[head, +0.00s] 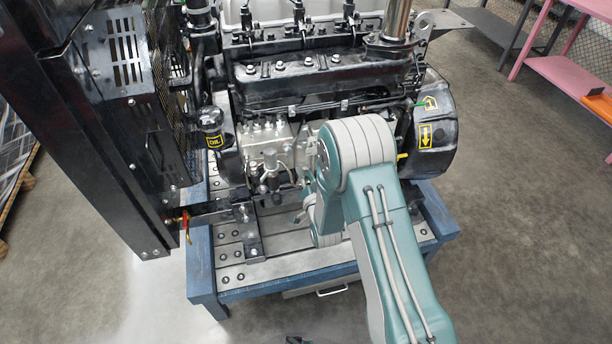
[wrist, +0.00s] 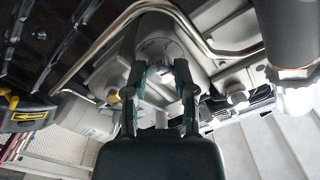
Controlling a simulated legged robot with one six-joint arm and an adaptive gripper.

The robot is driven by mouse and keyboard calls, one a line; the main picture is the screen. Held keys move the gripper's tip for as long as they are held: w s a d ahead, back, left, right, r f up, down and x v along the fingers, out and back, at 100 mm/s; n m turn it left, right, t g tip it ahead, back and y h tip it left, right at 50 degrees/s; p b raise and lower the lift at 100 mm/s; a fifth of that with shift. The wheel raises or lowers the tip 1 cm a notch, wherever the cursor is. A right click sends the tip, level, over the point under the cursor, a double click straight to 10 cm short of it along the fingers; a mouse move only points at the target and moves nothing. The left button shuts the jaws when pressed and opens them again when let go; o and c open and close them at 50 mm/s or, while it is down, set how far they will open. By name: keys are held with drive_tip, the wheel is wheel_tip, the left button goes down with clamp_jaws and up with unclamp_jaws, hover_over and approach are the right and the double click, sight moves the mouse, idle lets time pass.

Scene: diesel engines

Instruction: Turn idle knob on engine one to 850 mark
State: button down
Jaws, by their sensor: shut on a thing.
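The engine (head: 300,75) stands on a blue-framed stand in the head view. The part sits on the grey metal housing of the engine. I cannot read any 850 mark or scale, and much of the part is hidden between the fingers.
A bent metal pipe (wrist: 95,55) arches over the held part, and bolts sit close beside it. A dark cylinder (wrist: 285,30) is near on the right. The blue stand (head: 203,270) has an edge below my arm. Open floor (head: 510,260) lies to the right.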

drive_tip(key=m, duration=0.3)
drive_tip(key=shift+d+m, duration=0.1)
drive_tip(key=shift+m, duration=0.4)
drive_tip(key=shift+c, duration=2.2)
unclamp_jaws()
drive_tip(key=shift+w, duration=0.1)
drive_tip(key=v, duration=1.2)
